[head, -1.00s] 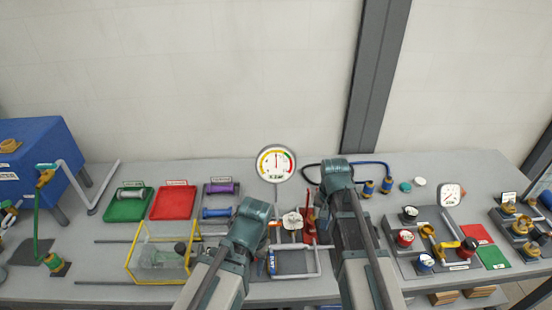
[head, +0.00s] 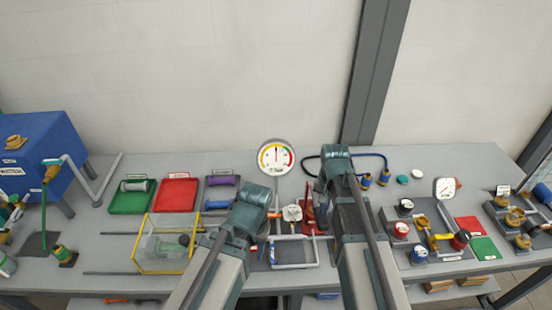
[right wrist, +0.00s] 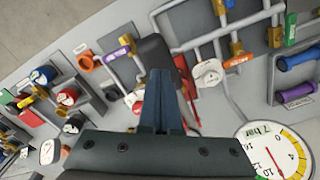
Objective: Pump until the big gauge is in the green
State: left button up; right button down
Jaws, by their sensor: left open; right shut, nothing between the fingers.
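The big round gauge (head: 276,157) stands at the bench's back middle, with yellow, green and red bands. In the head view its needle points about straight up; which band it touches is too small to tell. It shows cut off in the right wrist view (right wrist: 272,152). A red pump-like part (head: 308,212) is just left of my right arm, partly hidden. My right gripper (right wrist: 160,74) is shut and empty, its fingers over a dark bar-shaped part (right wrist: 155,50); contact is unclear. My left gripper (head: 262,238) is open beside the pipework, its fingertips mostly hidden.
A grey pipe frame (head: 294,264) and a white-capped valve (head: 292,213) lie between my arms. A yellow-edged clear box (head: 165,245) is left of my left arm. Red (head: 176,194) and green (head: 130,204) trays lie behind it. A valve panel with a small gauge (head: 445,187) is right.

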notch_tip(320, 180, down, 9)
jog(key=b, duration=0.9)
jog(key=shift+w+r, duration=0.1)
jog(key=shift+r, duration=0.05)
notch_tip(320, 180, up, 9)
jog(key=p, duration=0.9)
jog(key=shift+f, duration=0.25)
jog(key=shift+r, duration=0.1)
dwell(1.4)
dwell(0.6)
